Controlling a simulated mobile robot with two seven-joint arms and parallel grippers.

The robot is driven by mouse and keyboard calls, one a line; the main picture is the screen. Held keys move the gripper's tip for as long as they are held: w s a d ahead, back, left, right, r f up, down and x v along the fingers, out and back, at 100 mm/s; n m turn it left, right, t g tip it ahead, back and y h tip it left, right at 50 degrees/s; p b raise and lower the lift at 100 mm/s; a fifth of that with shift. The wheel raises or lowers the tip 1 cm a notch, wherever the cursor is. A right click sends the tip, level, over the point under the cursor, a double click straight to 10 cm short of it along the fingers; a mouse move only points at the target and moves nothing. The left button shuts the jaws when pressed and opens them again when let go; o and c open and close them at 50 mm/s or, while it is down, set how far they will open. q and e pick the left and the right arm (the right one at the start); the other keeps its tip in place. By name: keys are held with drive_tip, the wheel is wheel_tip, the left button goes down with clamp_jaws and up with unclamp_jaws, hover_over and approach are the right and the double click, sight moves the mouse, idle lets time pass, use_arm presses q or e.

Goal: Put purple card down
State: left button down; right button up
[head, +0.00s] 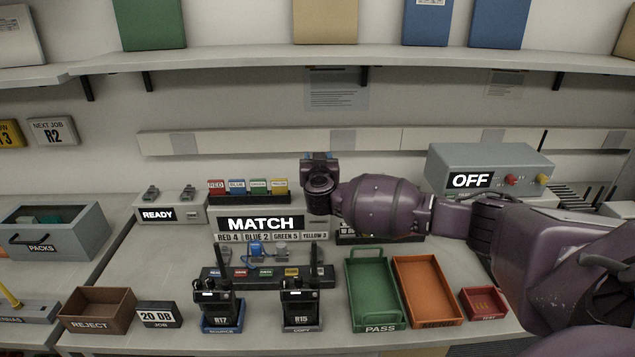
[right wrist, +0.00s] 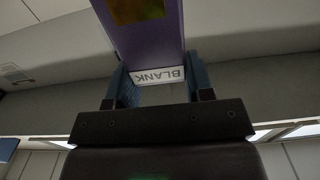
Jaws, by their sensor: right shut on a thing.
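A purple card (right wrist: 147,40) with a white label reading BLANK stands between the blue fingers of my right gripper (right wrist: 160,88) in the right wrist view. The gripper is shut on it. In the head view my right gripper (head: 320,158) is over the back of the bench, just right of the coloured card rack (head: 262,196) and above the MATCH unit (head: 225,222). I cannot make out the card there. A second dark rack (head: 375,240) is partly hidden under my right arm. My left gripper is not in view.
Two radios (head: 215,303) (head: 300,303) stand at the front, before a dark strip of labelled slots (head: 225,282). A green tray (head: 352,290), an orange tray (head: 402,265) and a small red tray (head: 467,313) lie to the right. A grey OFF box (head: 510,158) stands behind my right arm.

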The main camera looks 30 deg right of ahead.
drive_tip(key=shift+f, duration=2.8)
drive_tip(key=shift+f, duration=0.15)
drive_tip(key=o, duration=0.9)
